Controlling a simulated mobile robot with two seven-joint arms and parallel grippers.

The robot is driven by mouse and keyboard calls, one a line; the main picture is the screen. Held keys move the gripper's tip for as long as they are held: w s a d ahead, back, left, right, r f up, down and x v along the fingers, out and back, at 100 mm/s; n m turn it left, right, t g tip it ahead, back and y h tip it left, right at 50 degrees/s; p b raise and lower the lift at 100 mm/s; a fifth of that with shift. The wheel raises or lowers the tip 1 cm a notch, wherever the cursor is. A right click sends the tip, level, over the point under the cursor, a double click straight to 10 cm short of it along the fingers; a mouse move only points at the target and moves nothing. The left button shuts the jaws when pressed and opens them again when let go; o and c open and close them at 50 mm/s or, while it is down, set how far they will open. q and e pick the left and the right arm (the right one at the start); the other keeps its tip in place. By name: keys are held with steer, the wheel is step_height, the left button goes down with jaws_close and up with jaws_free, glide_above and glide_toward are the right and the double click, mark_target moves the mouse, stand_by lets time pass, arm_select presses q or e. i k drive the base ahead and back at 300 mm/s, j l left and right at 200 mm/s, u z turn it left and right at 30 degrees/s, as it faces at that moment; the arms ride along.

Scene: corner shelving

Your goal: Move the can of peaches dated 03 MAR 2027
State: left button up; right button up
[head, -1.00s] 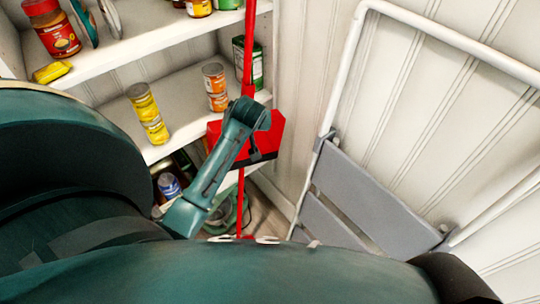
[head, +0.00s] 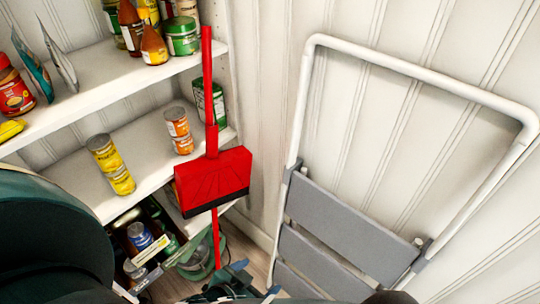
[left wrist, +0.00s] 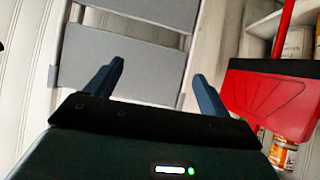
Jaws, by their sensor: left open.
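Two orange-labelled cans (head: 178,124) stand stacked on the middle shelf, and two yellow-labelled cans (head: 103,152) are stacked to their left. Blue-topped cans (head: 139,236) are on the lower shelf. No date is legible, and I cannot tell which can holds peaches. My left gripper (head: 254,279) is at the bottom of the head view, below the red dustpan and apart from the cans. In the left wrist view my left gripper (left wrist: 158,71) is open and empty, facing the step ladder. An orange can (left wrist: 281,153) shows there at lower right. My right gripper is not in view.
A red dustpan (head: 213,180) on a long red handle hangs in front of the shelves' right end. A grey and white step ladder (head: 340,232) leans at the right wall. Jars and bottles crowd the upper shelf (head: 115,72). A green tin (head: 210,102) stands behind the handle.

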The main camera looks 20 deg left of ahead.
mark_target(123, 183)
steer(key=u, duration=2)
